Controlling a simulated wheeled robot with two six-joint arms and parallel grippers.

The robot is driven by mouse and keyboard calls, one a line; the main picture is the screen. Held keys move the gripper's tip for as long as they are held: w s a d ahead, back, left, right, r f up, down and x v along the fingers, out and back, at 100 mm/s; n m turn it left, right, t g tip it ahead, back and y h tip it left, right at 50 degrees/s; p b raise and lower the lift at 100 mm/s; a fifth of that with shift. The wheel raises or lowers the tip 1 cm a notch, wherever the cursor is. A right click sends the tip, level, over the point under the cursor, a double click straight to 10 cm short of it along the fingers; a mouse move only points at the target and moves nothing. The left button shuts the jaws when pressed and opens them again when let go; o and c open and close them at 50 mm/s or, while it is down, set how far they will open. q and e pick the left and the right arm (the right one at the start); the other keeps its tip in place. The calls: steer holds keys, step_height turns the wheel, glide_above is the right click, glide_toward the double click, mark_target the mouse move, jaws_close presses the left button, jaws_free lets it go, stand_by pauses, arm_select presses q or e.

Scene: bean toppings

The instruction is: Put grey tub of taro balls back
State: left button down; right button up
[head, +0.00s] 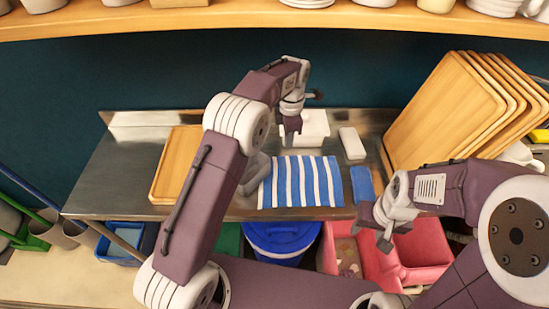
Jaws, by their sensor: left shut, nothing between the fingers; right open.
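I cannot pick out a grey tub of taro balls for certain. A pale box-shaped tub (316,127) stands at the back of the steel counter (110,175), partly hidden by my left gripper; its contents do not show. My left gripper (291,138) is shut and empty, pointing down just in front and to the left of this tub. My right gripper (371,228) is open and empty, near the counter's front edge, right of the striped cloth.
A blue-and-white striped cloth (300,182), a blue cloth (362,184), a white block (352,143) and a wooden tray (175,165) lie on the counter. Wooden trays (445,112) lean at right. Bins, including a blue one (280,238), stand below; a shelf (240,16) runs above.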

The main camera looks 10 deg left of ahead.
mark_target(266, 161)
arm_select(q)
steer(key=f+p, duration=0.1)
steer(key=f, duration=0.9)
steer(key=shift+w+f, duration=0.1)
steer(key=shift+w, duration=0.1)
steer(key=a, duration=0.1)
steer(key=a+p, duration=0.1)
steer(key=a, duration=0.1)
steer(key=shift+s, duration=0.3)
steer(key=shift+s+a, duration=0.25)
steer(key=shift+a, duration=0.15)
steer(key=shift+f, duration=0.1)
steer(key=shift+w, duration=0.1)
steer(key=shift+s+a, duration=0.3)
steer(key=shift+a, duration=0.6)
steer(key=shift+s+a, duration=0.3)
steer(key=shift+a, duration=0.6)
steer(key=shift+d, duration=0.1)
